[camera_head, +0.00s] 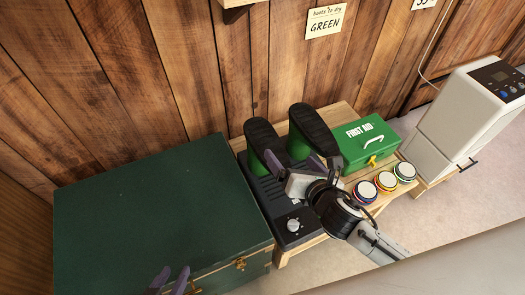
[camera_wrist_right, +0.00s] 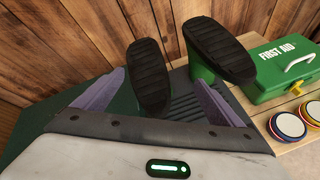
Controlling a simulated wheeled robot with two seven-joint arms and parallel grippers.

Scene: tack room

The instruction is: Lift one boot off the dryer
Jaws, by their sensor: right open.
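Two green boots with black soles stand upside down on the black dryer (camera_head: 283,218). The left boot (camera_head: 262,140) and the right boot (camera_head: 314,129) stand side by side, soles up. My right gripper (camera_head: 296,163) is open in front of the boots. I cannot tell whether a finger touches the left boot. My left gripper (camera_head: 168,281) shows only its purple fingertips at the bottom edge, apart, over the dark green chest.
The green chest (camera_head: 140,215) fills the left. A green first aid box (camera_head: 367,143) sits right of the boots, with several round tins (camera_head: 386,181) in front. A white appliance (camera_head: 470,115) stands far right. A note (camera_head: 325,22) reading "boots to dry GREEN" hangs on the wooden wall.

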